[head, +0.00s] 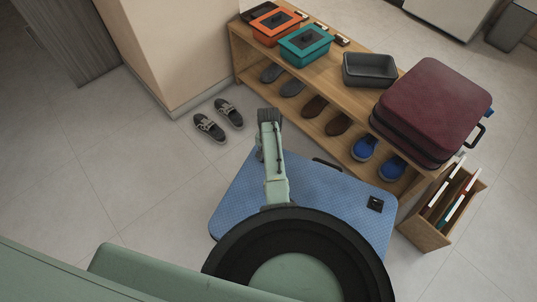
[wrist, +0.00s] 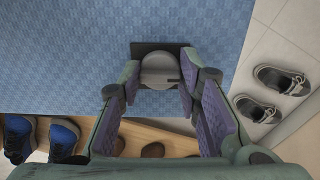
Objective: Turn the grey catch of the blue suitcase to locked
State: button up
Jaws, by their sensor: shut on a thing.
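The blue suitcase (head: 330,200) lies flat on the floor in the head view, with a black handle (head: 327,163) on its shelf-side edge. In the wrist view its textured blue face (wrist: 60,60) fills the upper left. The grey catch (wrist: 158,66) is a round knob with a dark mark toward its right, on a black plate (wrist: 150,47) near the suitcase edge. My gripper (wrist: 160,76) is shut on the catch, one finger on each side. In the head view my arm hides the catch. A second black fitting (head: 375,204) shows at the suitcase's right.
A wooden shelf (head: 250,60) with shoes, boxes and a grey bin (head: 369,70) stands behind the suitcase. A maroon suitcase (head: 432,105) lies on its right end. A wooden file box (head: 425,234) stands at the right. Grey shoes (head: 210,127) lie on otherwise clear floor at the left.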

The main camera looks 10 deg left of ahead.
dwell(0.5)
jog(key=o, duration=1.2)
jog(key=shift+c, duration=0.2)
jog(key=shift+r, duration=0.1)
notch_tip(320, 180, up, 12)
